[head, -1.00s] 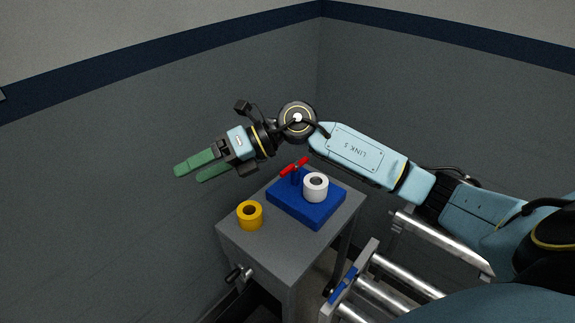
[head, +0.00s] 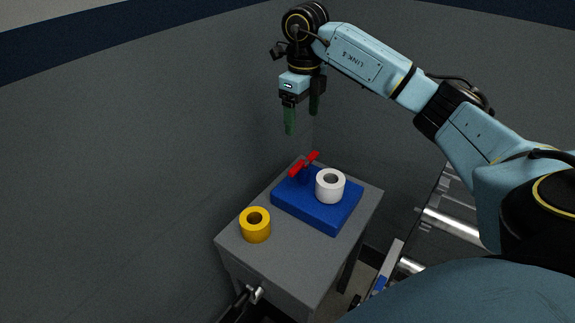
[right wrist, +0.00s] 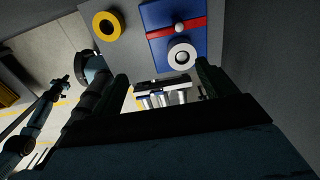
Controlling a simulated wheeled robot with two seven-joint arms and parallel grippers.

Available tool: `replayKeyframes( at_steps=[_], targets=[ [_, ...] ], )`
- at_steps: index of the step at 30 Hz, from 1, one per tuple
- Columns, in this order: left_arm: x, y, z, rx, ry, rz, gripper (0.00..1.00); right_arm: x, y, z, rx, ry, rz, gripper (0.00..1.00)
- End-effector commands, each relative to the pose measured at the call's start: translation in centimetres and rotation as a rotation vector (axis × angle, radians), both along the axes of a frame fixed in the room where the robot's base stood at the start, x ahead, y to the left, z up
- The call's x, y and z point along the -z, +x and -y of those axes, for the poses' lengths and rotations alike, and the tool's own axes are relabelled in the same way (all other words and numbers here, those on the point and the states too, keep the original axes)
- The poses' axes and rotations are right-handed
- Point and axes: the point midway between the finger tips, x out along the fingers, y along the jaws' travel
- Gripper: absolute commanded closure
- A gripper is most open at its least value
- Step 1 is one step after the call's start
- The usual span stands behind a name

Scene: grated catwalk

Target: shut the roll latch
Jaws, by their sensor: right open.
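The roll latch is a blue block (head: 318,213) on a grey table, with a red bar (head: 304,164) along its far side and a white roll (head: 330,186) standing on it. In the right wrist view the red bar (right wrist: 160,33) crosses the blue block (right wrist: 155,15), and the white roll (right wrist: 181,55) stands beside it. My right gripper (head: 302,120) is open and empty, fingers pointing down, above and beyond the red bar, apart from it. Its fingers also show in the right wrist view (right wrist: 164,78).
A yellow roll (head: 255,225) stands on the grey table (head: 283,262), left of the blue block. Grey walls (head: 150,170) rise behind the table. Metal rollers (head: 440,222) lie to the right.

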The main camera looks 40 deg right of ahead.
Motion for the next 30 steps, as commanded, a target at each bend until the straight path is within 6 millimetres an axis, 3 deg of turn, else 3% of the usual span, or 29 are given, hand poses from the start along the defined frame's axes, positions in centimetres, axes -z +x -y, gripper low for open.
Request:
replayKeyframes(
  at_steps=[1,7,11,24,30],
  targets=[
    [1.2,-0.9,-0.2,0.001,0.003,-0.014,1.0,1.2,0.0,0.0,0.0,0.0,0.0,0.21],
    [2.0,-3.1,-0.6,0.002,0.009,-0.047,1.0,2.2,0.0,0.0,0.0,-0.001,-0.002,0.21],
    [2.1,-3.1,-0.6,0.003,0.01,-0.048,1.0,3.8,0.0,0.0,0.0,0.0,-0.003,0.21],
    [3.0,-2.4,-2.1,0.011,0.029,-0.037,1.0,12.6,0.0,-0.1,0.0,0.001,-0.002,0.21],
    [3.2,-2.2,-2.2,0.012,0.03,-0.034,1.0,14.6,0.0,-0.1,-0.001,0.001,0.0,0.21]
  ],
)
